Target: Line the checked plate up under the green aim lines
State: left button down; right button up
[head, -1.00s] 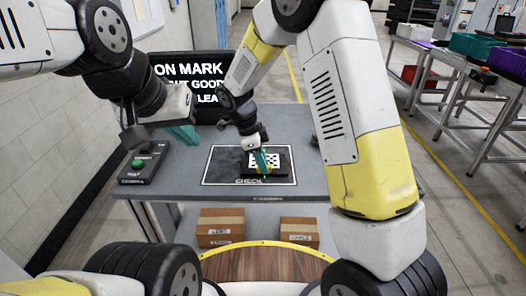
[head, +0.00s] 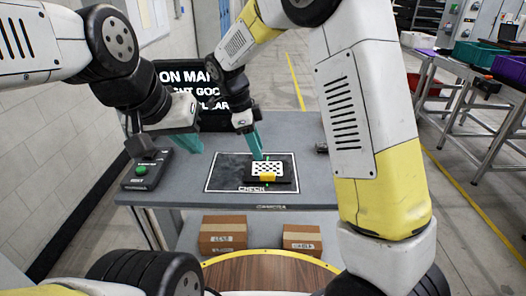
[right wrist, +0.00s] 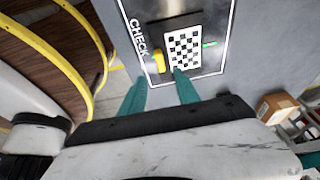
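The checked plate (head: 270,168), white with black squares, lies on a dark pad inside the white-outlined "CHECK" area. A yellow tab (head: 268,178) sits at its near edge. The plate also shows in the right wrist view (right wrist: 183,45), with a short green line (right wrist: 209,44) just beyond its edge, roughly level with its middle. My right gripper (right wrist: 157,85) is open and empty; in the head view its teal fingers (head: 256,145) hang at the plate's far left corner. My left gripper (head: 186,142) hangs left of the outlined area; its finger gap cannot be made out.
A black box with a green button (head: 141,170) stands at the table's left. A dark screen (head: 205,98) behind shows white text, partly hidden by my arms. A small dark object (head: 321,148) lies at right. Cardboard boxes (head: 223,236) sit below the table.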

jog(key=s+d+r+n+t+y, duration=0.2)
jog(key=s+d+r+n+y, duration=0.2)
jog(key=s+d+r+n, duration=0.5)
jog(key=s+d+r+n+t+y, duration=0.1)
jog(key=s+d+r+n+t, duration=0.3)
jog(key=s+d+n, duration=0.4)
jog(key=s+n, duration=0.1)
jog(key=s, duration=0.1)
jog(key=shift+s+r+n+y, duration=0.25)
jog(key=shift+s+n+y, duration=0.05)
dwell(1.4)
